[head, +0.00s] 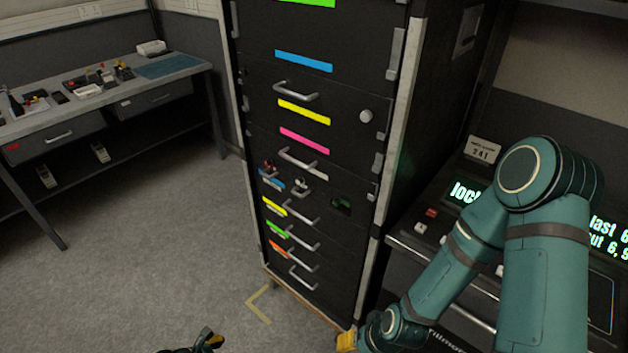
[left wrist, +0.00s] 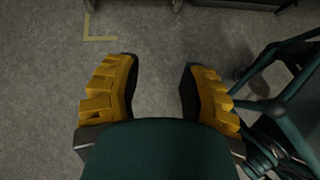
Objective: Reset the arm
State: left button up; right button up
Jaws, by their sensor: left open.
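My left gripper (left wrist: 159,82) is open and empty in the left wrist view, its two yellow ribbed fingers wide apart over bare grey floor. In the head view only a small black and yellow part of it (head: 205,341) shows at the bottom edge. My right arm (head: 500,240), teal with dark bands, is bent in front of the console on the right. A yellow part of the right gripper (head: 346,342) shows at the bottom edge, near the rack's lower corner. The rest of that gripper is cut off, so its jaws cannot be judged.
A tall black rack (head: 318,150) with handled drawers and coloured strips stands in the middle. A console (head: 400,240) with green-lit screens is at the right. A workbench (head: 110,100) with small items is at the left. Floor (head: 150,230) between bench and rack is clear.

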pick_arm(q)
jog(key=s+d+r+m+g+y, duration=0.1)
jog(key=s+d+r+m+g, duration=0.1)
jog(key=d+r+m, duration=0.6)
jog(key=s+d+r+m+g+y, duration=0.1)
jog(key=d+r+m, duration=0.6)
jog(key=m, duration=0.9)
jog(key=shift+s+d+r+m+g, duration=0.35)
jog(key=shift+s+r+g, duration=0.25)
jog(key=shift+r+g, duration=0.2)
